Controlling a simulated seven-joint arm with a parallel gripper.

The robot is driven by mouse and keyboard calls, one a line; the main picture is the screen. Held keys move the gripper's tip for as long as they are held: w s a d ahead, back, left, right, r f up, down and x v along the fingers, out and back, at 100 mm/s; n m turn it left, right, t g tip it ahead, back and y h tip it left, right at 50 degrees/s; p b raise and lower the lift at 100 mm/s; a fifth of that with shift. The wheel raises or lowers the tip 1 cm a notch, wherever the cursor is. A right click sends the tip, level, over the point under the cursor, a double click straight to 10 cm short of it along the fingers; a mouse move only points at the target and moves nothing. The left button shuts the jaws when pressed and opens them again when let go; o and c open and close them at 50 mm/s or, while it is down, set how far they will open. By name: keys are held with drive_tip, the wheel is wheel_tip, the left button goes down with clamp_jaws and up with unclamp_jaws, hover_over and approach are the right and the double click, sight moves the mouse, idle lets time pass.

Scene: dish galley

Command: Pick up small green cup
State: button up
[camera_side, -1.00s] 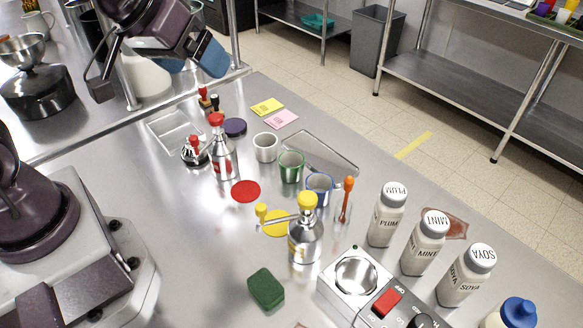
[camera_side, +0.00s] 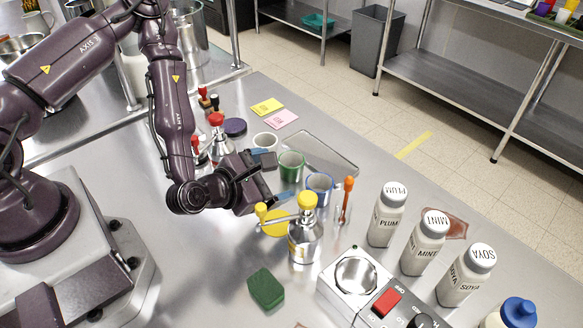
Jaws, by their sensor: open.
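The small green cup (camera_side: 291,166) stands upright on the steel counter, between a white cup (camera_side: 265,142) and a blue cup (camera_side: 319,187). My gripper (camera_side: 277,176) is low over the counter at the green cup's left side. Its blue fingers are spread apart, one near the white cup and one near the blue cup. The green cup stands at the opening between them. I cannot tell whether a finger touches any cup.
A yellow-capped pump bottle (camera_side: 304,236) stands close in front. A clear tray (camera_side: 318,152) lies behind the cups. A red-capped bottle (camera_side: 217,135) is partly hidden by my arm. Shakers (camera_side: 387,217), a green sponge (camera_side: 266,288) and a burner with a red switch (camera_side: 386,302) are nearer the front.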

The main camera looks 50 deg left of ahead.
sight(284, 168)
drive_tip(key=s+n+y, duration=0.1)
drive_tip(key=n, duration=0.1)
drive_tip(key=a+f+n+y, duration=0.1)
drive_tip(key=n, duration=0.1)
drive_tip(key=s+n+y, duration=0.1)
drive_tip(key=n, duration=0.1)
drive_tip(key=shift+s+a+f+n, duration=0.15)
drive_tip(key=shift+s+f+n, duration=0.1)
drive_tip(key=shift+s+n, duration=0.15)
drive_tip(key=x, duration=1.2)
drive_tip(key=shift+w+a, duration=0.25)
drive_tip(key=shift+w, duration=0.1)
drive_tip(key=c, duration=1)
